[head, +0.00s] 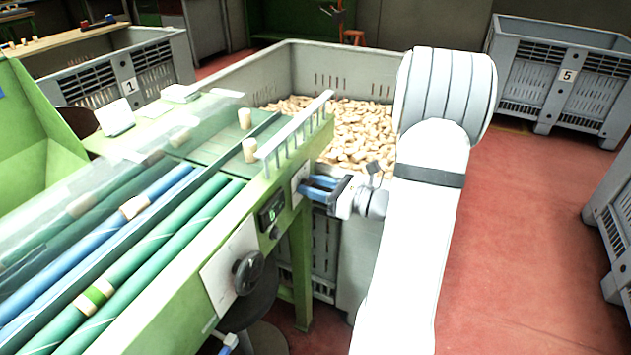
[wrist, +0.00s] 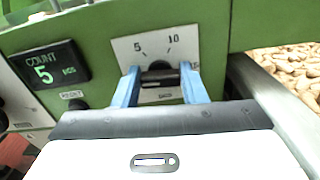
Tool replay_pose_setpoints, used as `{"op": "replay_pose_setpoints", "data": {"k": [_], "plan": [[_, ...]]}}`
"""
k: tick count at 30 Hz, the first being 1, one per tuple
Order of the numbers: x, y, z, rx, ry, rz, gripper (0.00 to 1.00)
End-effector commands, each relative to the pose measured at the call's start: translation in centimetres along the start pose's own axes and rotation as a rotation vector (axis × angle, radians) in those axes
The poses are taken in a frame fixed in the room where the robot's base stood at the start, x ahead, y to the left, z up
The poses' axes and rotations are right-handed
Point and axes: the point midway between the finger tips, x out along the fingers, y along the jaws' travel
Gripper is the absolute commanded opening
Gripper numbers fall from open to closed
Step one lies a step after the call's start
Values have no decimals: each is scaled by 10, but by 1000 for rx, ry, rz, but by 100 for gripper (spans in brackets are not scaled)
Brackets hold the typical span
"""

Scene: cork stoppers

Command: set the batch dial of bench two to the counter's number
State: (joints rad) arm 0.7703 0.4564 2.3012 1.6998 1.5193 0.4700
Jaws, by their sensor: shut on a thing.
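The batch dial is a dark knob (wrist: 158,80) on a white plate (wrist: 150,45) with the marks 5 and 10 on top and a partly hidden mark at right. My gripper (wrist: 158,74) has its blue fingers on both sides of the knob and is shut on it. The knob's pointer is hidden or too dark to read. The counter (wrist: 44,73) left of the dial shows a green 5 under the word COUNT. In the head view, my gripper (head: 308,187) reaches the dial plate (head: 299,174) at the green bench's end, right of the counter (head: 271,210).
A small dark button (wrist: 76,104) sits below the counter, left of my gripper. A black handwheel (head: 248,269) is further along the bench side. A grey crate of corks (head: 345,53) stands behind the bench end.

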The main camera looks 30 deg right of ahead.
Motion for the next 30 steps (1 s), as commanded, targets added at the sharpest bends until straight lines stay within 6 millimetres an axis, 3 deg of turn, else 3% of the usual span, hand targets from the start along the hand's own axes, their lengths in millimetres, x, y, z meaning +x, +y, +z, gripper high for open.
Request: {"op": "replay_pose_setpoints", "data": {"k": [9, 30], "plan": [[0, 0, 8, 262, 2, -1, 15], [0, -4, 2, 838, 0, -1, 15]]}}
